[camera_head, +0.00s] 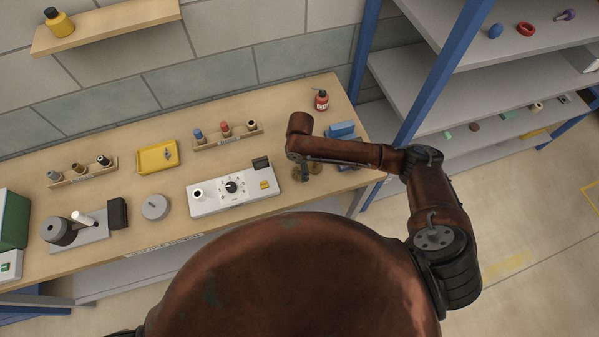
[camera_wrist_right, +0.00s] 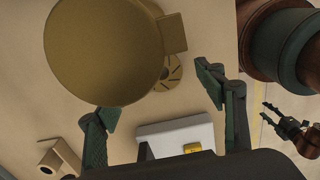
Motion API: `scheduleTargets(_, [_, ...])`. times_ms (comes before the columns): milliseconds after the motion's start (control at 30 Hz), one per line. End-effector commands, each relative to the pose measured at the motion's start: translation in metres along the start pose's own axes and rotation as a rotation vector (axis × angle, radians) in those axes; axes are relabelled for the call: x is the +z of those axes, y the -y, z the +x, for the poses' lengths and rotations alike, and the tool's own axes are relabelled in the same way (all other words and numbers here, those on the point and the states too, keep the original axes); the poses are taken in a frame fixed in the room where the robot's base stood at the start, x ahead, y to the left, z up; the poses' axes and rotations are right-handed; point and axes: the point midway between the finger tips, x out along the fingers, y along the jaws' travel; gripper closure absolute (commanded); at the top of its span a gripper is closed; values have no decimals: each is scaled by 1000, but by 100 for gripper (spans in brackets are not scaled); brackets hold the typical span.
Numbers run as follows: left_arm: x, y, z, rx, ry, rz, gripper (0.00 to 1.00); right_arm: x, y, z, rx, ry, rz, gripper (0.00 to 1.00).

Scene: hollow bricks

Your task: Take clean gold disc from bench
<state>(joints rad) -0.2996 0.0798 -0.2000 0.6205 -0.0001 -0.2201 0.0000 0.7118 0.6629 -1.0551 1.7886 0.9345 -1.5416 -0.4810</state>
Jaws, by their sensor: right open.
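In the head view my right arm reaches over the right end of the bench. Its gripper (camera_head: 305,172) is at two gold discs, a left one (camera_head: 296,173) and a right one (camera_head: 315,167), and partly hides them. In the right wrist view my right gripper (camera_wrist_right: 160,96) is open, its fingers apart with nothing between them. A large plain gold disc with a square tab (camera_wrist_right: 104,50) fills the upper left, near the left finger. A smaller-looking gold disc with dark slots (camera_wrist_right: 170,73) is partly hidden behind it. My left gripper (camera_wrist_right: 272,114) shows small at the right, fingers parted.
A white device with a dial (camera_head: 232,187) stands left of the discs. Blue blocks (camera_head: 341,130) and a red bottle (camera_head: 322,100) are behind them. A yellow tray (camera_head: 158,156) and tube racks (camera_head: 228,136) are farther left. Grey shelves (camera_head: 455,80) rise at the right.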

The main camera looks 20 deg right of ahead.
Motion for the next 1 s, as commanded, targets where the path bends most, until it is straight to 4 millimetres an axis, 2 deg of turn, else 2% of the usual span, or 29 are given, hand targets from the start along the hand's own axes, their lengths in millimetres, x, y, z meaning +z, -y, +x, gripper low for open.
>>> scheduleTargets(200, [0, 0, -4, 0, 0, 0, 60, 0, 0, 25, 0, 0, 1, 36])
scheduleTargets(467, [0, 0, -4, 0, 0, 0, 60, 0, 0, 28, 1, -1, 0, 36])
scheduleTargets(1000, [0, 0, -4, 0, 0, 0, 60, 0, 0, 27, 1, -1, 0, 73])
